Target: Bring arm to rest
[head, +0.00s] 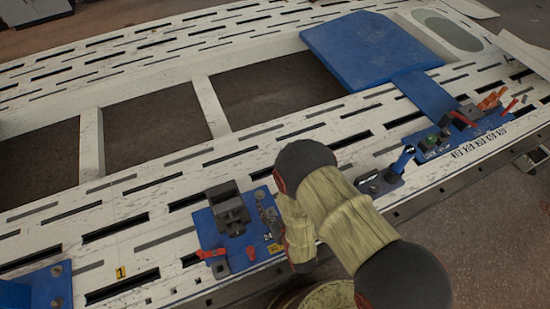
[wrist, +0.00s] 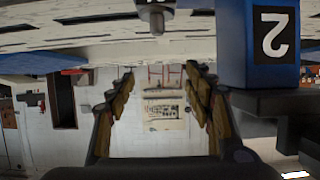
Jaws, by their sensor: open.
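My arm (head: 335,205), with straw-coloured covers and dark joints, reaches over the front edge of the slotted white frame bench (head: 150,215) in the head view. Its fingers cannot be made out there. In the wrist view my gripper (wrist: 160,76) shows two brown-and-black fingers spread wide apart. Nothing is between them; a distant pale wall with a poster shows through the gap. The wrist picture looks upside down, with the bench along its top.
A blue fixture plate (head: 208,232) with a dark clamp sits close left of my arm. A blue block marked 2 (wrist: 258,45) is close on the right in the wrist view. More blue fixtures (head: 440,140) lie right, and a large blue panel (head: 365,50) behind.

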